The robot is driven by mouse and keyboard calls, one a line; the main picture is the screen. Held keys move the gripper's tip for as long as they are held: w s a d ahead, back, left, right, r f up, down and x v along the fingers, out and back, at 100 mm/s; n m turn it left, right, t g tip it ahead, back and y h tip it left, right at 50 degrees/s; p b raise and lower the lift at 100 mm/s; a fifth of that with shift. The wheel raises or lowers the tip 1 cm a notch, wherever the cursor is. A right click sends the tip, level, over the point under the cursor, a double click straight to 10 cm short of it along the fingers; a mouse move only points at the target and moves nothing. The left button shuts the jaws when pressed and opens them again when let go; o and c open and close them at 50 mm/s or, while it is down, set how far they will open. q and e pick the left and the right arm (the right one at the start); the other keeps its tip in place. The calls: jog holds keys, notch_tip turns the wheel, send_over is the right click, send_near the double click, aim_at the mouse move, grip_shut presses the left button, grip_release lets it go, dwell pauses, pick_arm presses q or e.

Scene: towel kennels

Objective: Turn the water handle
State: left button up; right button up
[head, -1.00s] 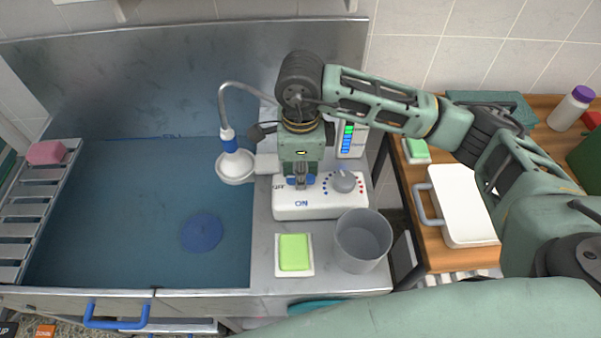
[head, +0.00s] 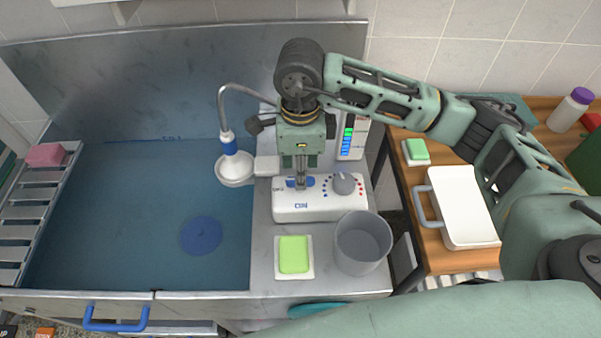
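A white control box (head: 322,208) sits on the grey counter right of the blue basin. On it a blue handle (head: 309,181) shows in part beneath my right gripper. A round grey knob (head: 344,184) with red and blue dots around it is to the right. My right gripper (head: 300,184) points down at the blue handle, its fingers close together. The fingers hide part of the handle, and I cannot tell whether they grip it or only touch it. A shower head (head: 236,167) hangs on a curved hose left of the box. My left gripper is not in view.
A grey bin (head: 363,243) and a green sponge (head: 294,254) on a white tray stand in front of the box. The blue basin (head: 120,220) is open at left. A white lidded case (head: 461,205) lies on the wooden table at right.

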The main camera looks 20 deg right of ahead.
notch_tip(320, 180, up, 10)
jog(key=shift+f, duration=0.2)
dwell(0.5)
